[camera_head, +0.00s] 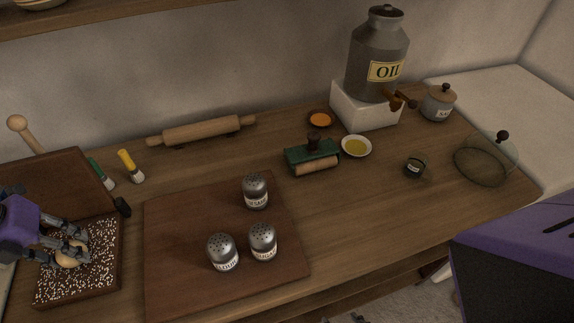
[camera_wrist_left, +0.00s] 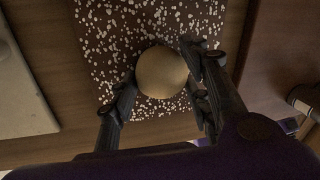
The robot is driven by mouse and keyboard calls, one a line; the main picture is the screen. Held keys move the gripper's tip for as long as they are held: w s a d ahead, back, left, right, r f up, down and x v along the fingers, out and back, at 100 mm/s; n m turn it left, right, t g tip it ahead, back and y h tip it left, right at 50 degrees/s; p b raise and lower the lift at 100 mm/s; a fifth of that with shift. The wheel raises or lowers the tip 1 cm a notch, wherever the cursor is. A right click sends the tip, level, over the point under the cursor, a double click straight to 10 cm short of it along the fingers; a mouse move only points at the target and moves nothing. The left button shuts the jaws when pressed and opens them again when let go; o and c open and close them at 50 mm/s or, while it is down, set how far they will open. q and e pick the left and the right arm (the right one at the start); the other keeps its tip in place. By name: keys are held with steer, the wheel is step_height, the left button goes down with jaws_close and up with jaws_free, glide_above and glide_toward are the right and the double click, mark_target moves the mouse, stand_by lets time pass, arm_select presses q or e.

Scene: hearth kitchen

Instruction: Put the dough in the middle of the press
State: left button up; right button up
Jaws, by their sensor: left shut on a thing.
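The dough is a smooth tan ball (camera_head: 69,260), also seen in the left wrist view (camera_wrist_left: 162,72). My left gripper (camera_head: 70,248) is shut on it, with dark fingers on both sides. The press appears to be the dark brown piece at the left, with a base (camera_head: 100,270) covered in pale and coloured specks and a plain brown board (camera_head: 50,185) behind it. The dough is over the speckled base; I cannot tell whether it touches it. The speckled surface also shows in the left wrist view (camera_wrist_left: 115,45).
A brown board (camera_head: 180,235) beside the press holds three shakers (camera_head: 222,252). The counter's front right (camera_head: 360,220) is clear.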

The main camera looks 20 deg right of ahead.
arm_select(q)
steer(key=shift+f, duration=0.15)
steer(key=o, duration=0.9)
steer(key=v, duration=1.2)
